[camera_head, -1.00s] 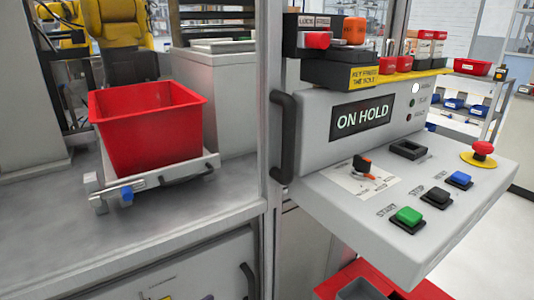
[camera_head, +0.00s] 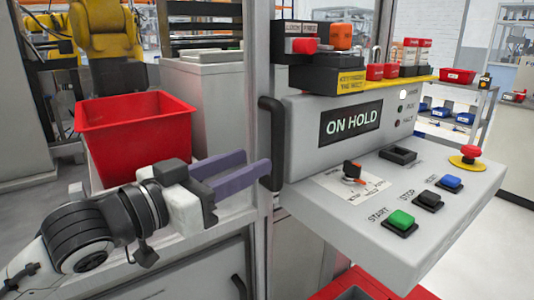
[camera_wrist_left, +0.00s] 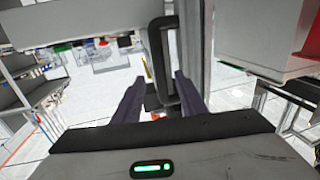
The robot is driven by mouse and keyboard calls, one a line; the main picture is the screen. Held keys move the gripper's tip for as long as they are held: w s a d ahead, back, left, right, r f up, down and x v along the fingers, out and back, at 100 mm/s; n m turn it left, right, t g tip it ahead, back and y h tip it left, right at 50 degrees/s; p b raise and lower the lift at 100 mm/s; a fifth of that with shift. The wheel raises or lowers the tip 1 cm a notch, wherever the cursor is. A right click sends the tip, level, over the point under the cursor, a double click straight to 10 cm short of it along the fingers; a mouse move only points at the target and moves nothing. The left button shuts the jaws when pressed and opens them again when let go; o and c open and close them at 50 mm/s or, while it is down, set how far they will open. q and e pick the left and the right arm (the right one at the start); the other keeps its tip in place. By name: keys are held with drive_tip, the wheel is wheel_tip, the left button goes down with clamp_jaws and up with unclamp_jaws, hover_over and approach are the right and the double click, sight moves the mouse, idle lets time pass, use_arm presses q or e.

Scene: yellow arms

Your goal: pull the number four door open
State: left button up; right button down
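A black upright bar handle (camera_head: 271,143) is fixed to the grey door post left of the control box. No number four shows on it. My left gripper (camera_head: 257,162) reaches in from the left with two purple fingers apart, tips at the lower part of the handle. The near fingertip overlaps the handle in the head view. My right gripper is not in view.
A control box with an "ON HOLD" screen (camera_head: 350,121), buttons and a red emergency stop (camera_head: 470,153) juts out right of the handle. A red bin (camera_head: 135,130) stands behind my left arm. A second dark handle (camera_head: 240,288) is low on the cabinet below.

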sight(272, 152)
use_arm(q)
drive_tip(key=x, duration=0.6)
clamp_jaws()
